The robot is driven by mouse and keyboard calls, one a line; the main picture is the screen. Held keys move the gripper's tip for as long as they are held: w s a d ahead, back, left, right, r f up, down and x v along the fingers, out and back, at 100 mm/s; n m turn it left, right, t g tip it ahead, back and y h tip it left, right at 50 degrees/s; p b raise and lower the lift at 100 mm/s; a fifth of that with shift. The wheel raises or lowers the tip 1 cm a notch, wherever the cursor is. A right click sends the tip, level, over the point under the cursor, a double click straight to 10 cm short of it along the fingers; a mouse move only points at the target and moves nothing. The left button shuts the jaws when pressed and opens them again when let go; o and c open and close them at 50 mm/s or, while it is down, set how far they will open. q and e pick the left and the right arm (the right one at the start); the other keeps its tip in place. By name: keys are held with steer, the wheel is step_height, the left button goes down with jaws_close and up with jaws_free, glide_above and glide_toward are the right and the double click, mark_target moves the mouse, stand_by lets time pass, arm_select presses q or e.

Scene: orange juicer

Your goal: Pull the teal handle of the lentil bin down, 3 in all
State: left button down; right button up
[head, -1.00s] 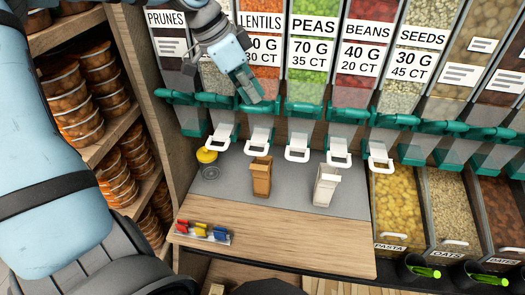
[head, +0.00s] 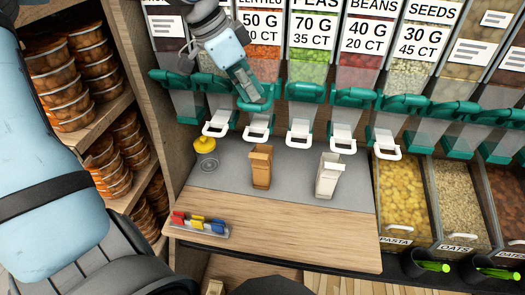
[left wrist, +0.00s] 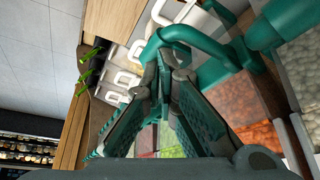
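The lentil bin (head: 263,70) hangs in the row between the prunes and peas bins, its label partly cut off at the top. Its teal handle (head: 252,104) sits lower than the neighbouring teal handles and is partly covered by my left gripper (head: 246,88). In the left wrist view, the left fingers (left wrist: 168,78) come close together at a looped teal handle (left wrist: 195,40); a teal part shows between the tips, and they look shut on it. The bin's white spout loop (head: 257,130) is below. My right gripper is in no view.
A tan carton (head: 260,167) and a white carton (head: 328,176) stand on the grey counter below the bins. A yellow-topped item (head: 204,143) and coloured clips (head: 198,222) are at left. The wooden front strip (head: 290,235) is mostly clear. Shelves of tubs (head: 75,95) stand at left.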

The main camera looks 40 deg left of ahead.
arm_select(q)
steer(key=shift+r, duration=0.1)
stand_by(0.4)
step_height(320, 180, up, 6)
steer(key=w+p, duration=0.1)
steer(key=p, duration=0.4)
steer(key=shift+a, duration=0.4)
steer(key=shift+w, duration=0.1)
steer(key=shift+s+d+f+b, duration=0.1)
steer(key=shift+s+f+b, duration=0.1)
steer(key=shift+f+b, duration=0.95)
steer(key=shift+s+d+f+b, duration=0.1)
steer(key=shift+s+f+b, duration=0.05)
steer(key=shift+f+b, duration=1.05)
steer(key=shift+s+d+f+b, duration=0.1)
steer(key=shift+s+f+b, duration=0.1)
steer(key=shift+f+b, duration=0.95)
steer(key=shift+r, duration=0.4)
